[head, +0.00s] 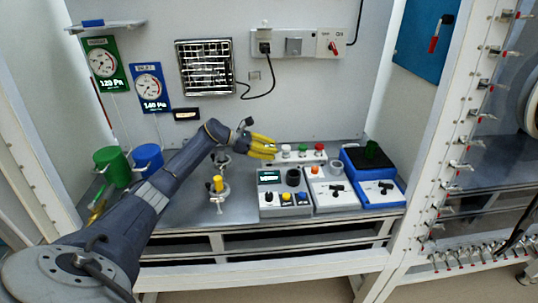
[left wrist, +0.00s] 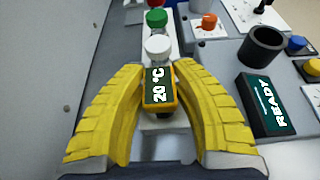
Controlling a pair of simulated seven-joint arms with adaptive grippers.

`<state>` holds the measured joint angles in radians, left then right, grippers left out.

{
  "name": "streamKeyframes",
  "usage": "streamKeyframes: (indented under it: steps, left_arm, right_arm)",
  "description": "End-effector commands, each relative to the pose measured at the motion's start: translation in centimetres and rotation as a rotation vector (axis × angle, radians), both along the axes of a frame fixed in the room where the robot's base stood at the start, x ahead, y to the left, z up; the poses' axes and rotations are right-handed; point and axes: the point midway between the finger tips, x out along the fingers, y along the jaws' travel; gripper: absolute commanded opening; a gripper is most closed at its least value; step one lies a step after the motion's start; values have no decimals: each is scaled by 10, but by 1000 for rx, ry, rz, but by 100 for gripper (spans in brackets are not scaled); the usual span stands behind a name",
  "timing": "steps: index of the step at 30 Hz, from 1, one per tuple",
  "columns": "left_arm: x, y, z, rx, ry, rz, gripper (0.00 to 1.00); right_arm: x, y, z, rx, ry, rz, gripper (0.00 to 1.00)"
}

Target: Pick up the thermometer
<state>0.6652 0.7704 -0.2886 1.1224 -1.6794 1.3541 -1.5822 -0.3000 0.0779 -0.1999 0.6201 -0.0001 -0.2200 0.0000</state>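The thermometer (left wrist: 159,88) is a small orange-yellow device with a dark display reading 20 °C. In the left wrist view it stands between the two yellow fingers of my left gripper (left wrist: 160,70). The fingers are apart, one on each side of it, with narrow gaps that look clear of its body. In the head view my left gripper (head: 262,147) is at the back of the bench, left of a white button strip (head: 303,157), and mostly hides the thermometer. My right gripper is not in view.
White, green and red buttons stand on the strip just beyond the thermometer. A grey unit (head: 271,178) with a READY display and black cup is close in front. The back wall is close behind.

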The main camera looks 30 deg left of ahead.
Motion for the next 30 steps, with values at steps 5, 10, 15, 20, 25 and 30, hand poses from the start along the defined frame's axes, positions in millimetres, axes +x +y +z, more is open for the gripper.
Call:
streamKeyframes:
  steps: [5, 10, 15, 20, 25, 30]
  left_arm:
    - [0, 0, 0, 0, 0, 0, 1]
    - [0, 0, 0, 1, 1, 0, 0]
    - [0, 0, 0, 1, 1, 0, 0]
    - [0, 0, 1, 1, 1, 0, 0]
    - [0, 1, 11, 2, 0, 1, 0]
    - [0, 1, 32, 3, -2, 0, 0]
  right_arm:
    - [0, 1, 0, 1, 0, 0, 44]
    - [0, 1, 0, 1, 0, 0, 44]
    - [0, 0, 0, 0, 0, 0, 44]
    - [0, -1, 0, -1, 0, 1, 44]
    - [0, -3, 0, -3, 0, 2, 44]
    - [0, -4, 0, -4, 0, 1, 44]
